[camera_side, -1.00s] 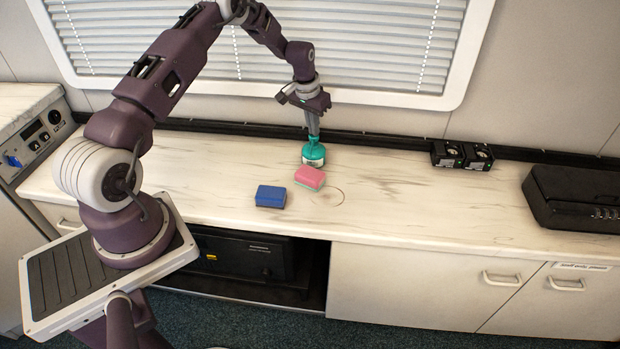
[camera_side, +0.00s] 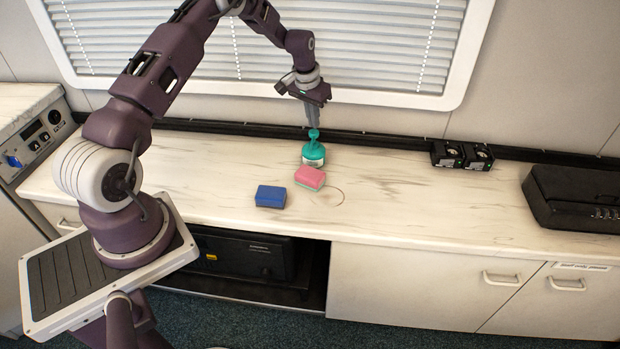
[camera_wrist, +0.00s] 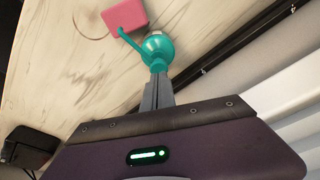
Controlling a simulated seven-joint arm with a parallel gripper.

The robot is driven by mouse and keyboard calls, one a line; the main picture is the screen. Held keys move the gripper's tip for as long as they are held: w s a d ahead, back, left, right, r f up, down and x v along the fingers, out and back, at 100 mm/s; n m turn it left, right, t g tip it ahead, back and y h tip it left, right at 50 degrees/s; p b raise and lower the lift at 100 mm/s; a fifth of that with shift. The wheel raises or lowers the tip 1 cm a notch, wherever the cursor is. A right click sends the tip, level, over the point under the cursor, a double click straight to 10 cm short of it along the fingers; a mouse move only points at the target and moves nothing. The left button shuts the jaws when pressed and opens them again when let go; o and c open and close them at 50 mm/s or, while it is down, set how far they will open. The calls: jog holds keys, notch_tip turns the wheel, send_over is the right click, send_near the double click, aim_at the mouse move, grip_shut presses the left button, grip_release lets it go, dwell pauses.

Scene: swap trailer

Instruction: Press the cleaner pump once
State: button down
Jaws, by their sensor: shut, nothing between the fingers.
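The cleaner pump (camera_side: 313,153) is a teal bottle with a pale label band and a teal pump head, standing upright on the counter. In the wrist view the teal pump (camera_wrist: 157,48) shows its head and a thin spout pointing toward the pink sponge. My gripper (camera_side: 313,124) is shut and empty, pointing down just above the pump head. In the wrist view the shut fingers (camera_wrist: 157,82) end at the pump head. I cannot tell from these views whether the tips touch it.
A pink sponge (camera_side: 310,177) lies close in front of the pump, and a blue sponge (camera_side: 270,196) lies to its left. Black boxes (camera_side: 462,155) and a black case (camera_side: 575,198) stand at the right. The window blind (camera_side: 380,45) is behind. The middle right counter is clear.

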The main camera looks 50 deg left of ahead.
notch_tip(320, 180, up, 6)
dwell(0.5)
jog(key=shift+r, duration=0.1)
jog(key=s+d+r+m+t, duration=0.1)
jog(key=s+d+r, duration=0.75)
jog(key=r, duration=0.25)
jog(key=s+d+r+m+t, duration=0.1)
jog(key=s+d+r, duration=0.6)
jog(key=d+r, duration=0.3)
jog(key=s+d, duration=0.3)
jog(key=s, duration=0.7)
jog(key=s+d+m+t, duration=0.1)
jog(key=s+d, duration=0.2)
jog(key=s, duration=0.8)
jog(key=shift+d+h, duration=0.15)
jog(key=shift+h, duration=0.15)
